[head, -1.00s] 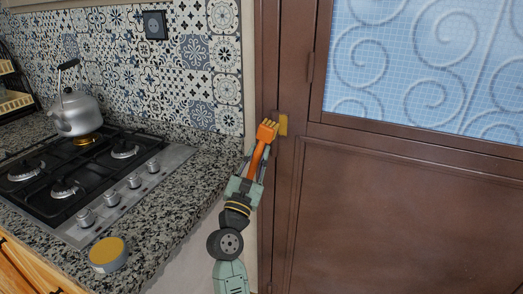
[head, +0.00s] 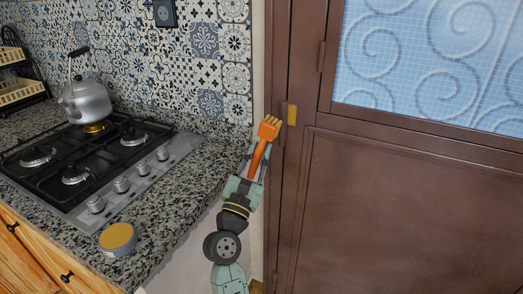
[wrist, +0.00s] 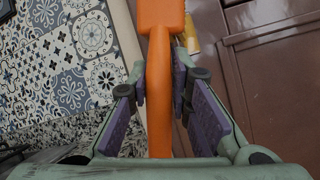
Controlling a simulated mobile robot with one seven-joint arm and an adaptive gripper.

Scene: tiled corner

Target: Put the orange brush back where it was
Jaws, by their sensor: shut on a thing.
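The orange brush (head: 267,133) is held upright in front of the brown door frame, its broad head with pale bristles at the top. My gripper (head: 257,163) is shut on its handle. In the wrist view, the brush (wrist: 160,60) runs up between the two purple-padded fingers of my gripper (wrist: 160,86), its head cut off by the top edge. The brush is clear of the counter. I cannot tell whether it touches the frame behind it.
A small yellow piece (head: 292,115) sits on the door frame just right of the brush head. At left, the granite counter (head: 175,220) carries a gas stove (head: 75,165), a kettle (head: 88,101) and a round yellow-topped container (head: 118,238). A brown door (head: 420,210) fills the right.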

